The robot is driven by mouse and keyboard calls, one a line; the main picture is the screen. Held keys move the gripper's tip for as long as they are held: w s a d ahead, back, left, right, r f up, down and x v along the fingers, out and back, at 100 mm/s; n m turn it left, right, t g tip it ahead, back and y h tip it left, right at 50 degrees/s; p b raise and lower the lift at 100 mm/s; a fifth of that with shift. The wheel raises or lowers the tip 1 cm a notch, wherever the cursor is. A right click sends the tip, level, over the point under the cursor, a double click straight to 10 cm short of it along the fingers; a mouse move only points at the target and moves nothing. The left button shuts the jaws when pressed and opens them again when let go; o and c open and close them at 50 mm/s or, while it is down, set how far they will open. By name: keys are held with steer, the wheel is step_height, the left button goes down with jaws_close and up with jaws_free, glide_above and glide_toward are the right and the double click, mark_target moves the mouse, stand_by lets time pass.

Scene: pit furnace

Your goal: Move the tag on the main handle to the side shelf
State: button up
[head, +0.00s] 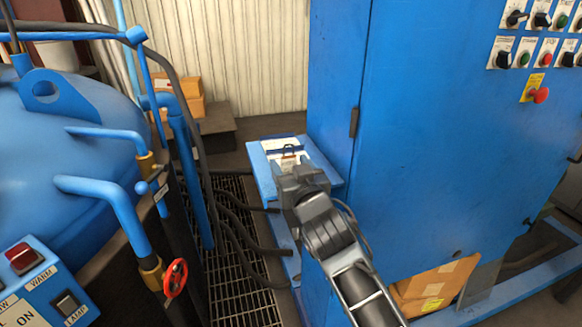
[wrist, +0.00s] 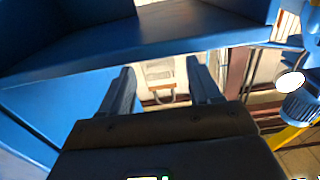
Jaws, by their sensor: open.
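A small pale tag (head: 289,161) with a dark loop shows at the blue side shelf (head: 262,170), just beyond my gripper (head: 299,176). In the wrist view the tag (wrist: 159,73) appears between the two fingertips of my gripper (wrist: 160,78), with its loop toward the palm. The fingers are open and stand apart from the tag on both sides. Whether the tag rests flat on the shelf is hard to tell. Part of the shelf is hidden behind my gripper. Which part is the main handle is not clear in either view.
A tall blue cabinet (head: 420,130) with buttons stands close on the right. The blue furnace vessel (head: 75,130), pipes and a red handwheel (head: 175,278) are at the left. Dark hoses (head: 235,225) cross the floor grating. Cardboard boxes (head: 185,95) stand behind.

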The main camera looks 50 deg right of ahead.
steer(key=b+v, duration=0.3)
steer(key=v, duration=0.9)
steer(key=s+a+f+n+y, duration=0.3)
steer(key=s+a+f+y, duration=0.15)
steer(key=s+a, duration=0.4)
steer(key=s+a+f+n+y, duration=0.2)
steer(key=s+a+f+y, duration=0.25)
steer(key=s+a, duration=0.35)
steer(key=s+r+n+y, duration=0.1)
steer(key=s, duration=0.8)
steer(key=shift+s+n, duration=0.35)
steer(key=shift+n, duration=0.05)
